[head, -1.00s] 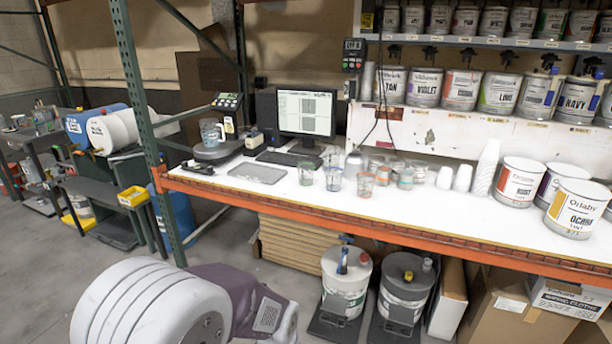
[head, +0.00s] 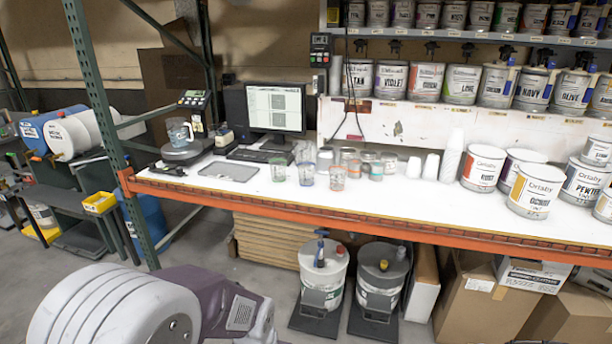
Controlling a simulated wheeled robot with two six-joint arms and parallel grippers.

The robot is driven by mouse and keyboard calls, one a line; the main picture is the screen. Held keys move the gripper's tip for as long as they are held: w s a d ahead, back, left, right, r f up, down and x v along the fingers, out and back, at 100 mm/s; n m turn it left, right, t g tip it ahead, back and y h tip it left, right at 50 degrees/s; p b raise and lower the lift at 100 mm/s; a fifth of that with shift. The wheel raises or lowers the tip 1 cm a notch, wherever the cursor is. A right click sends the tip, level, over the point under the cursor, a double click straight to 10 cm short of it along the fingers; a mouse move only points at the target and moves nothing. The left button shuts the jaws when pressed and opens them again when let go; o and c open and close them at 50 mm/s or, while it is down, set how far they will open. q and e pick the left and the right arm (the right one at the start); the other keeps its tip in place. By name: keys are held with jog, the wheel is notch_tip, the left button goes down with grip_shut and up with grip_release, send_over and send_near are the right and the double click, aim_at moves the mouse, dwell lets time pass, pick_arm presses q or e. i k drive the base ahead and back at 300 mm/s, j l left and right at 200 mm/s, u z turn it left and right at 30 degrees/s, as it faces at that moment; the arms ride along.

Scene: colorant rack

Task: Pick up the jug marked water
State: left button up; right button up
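No marking that reads "water" is legible in the head view. A clear jug with a handle (head: 179,134) stands upright on the round scale (head: 188,151) at the left of the white bench. Several small clear cups or jugs, among them one with a bluish tint (head: 306,174) and one with a reddish tint (head: 338,178), stand near the middle of the bench; their markings are too small to read. Neither of my grippers is in view. Only a white and purple link of my own arm shows at the lower left, in front of the bench and apart from it.
The white bench (head: 400,205) has an orange front beam (head: 340,229) and a green upright (head: 103,110) at its left. A grey tray (head: 229,171), keyboard and monitor (head: 275,108) lie near the scale. Paint cans, including Ochre (head: 536,191), crowd the right. Lidded buckets (head: 323,272) stand below.

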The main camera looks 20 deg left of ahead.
aim_at(177, 128)
jog(key=u, duration=1.4)
